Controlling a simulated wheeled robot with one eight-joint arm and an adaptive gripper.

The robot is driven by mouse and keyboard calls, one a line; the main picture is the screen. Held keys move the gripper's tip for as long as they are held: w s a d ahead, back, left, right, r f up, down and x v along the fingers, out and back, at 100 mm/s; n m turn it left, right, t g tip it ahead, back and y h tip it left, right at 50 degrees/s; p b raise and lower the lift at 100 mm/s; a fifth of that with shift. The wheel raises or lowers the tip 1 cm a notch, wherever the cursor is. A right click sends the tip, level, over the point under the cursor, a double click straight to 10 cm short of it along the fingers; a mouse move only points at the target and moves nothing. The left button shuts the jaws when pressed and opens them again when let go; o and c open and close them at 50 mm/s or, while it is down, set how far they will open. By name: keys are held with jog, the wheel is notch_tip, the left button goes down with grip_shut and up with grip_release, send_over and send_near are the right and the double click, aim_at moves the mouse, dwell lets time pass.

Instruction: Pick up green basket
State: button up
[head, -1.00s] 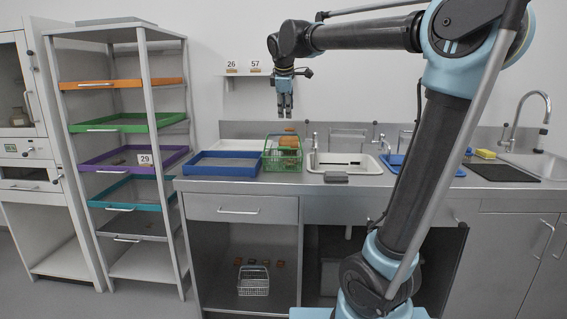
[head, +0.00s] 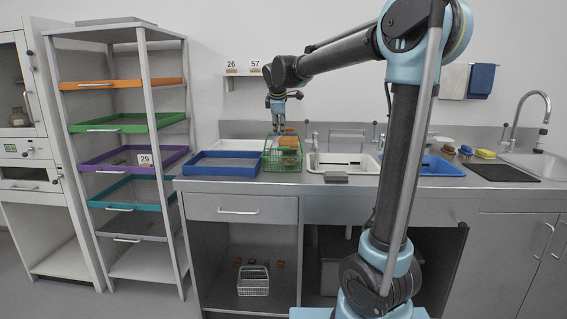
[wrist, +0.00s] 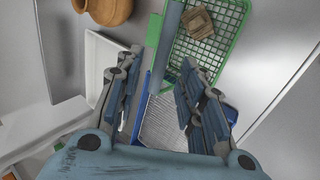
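The green basket (head: 283,158) is a wire-mesh basket standing on the counter, right of the blue tray. In the wrist view the basket (wrist: 212,45) shows at the upper right, with a brown block-like piece (wrist: 198,22) inside it. My gripper (head: 277,126) is above the basket's left part, pointing down.
The blue tray (head: 221,172) is left of the basket. A white basin (head: 343,168) and a small grey block (head: 336,177) are at its right. A brown pot (wrist: 103,10) shows in the wrist view. A shelf rack with coloured trays (head: 128,121) stands at the left.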

jog(key=shift+a+x, duration=0.2)
jog(key=shift+x, duration=2.6)
grip_shut()
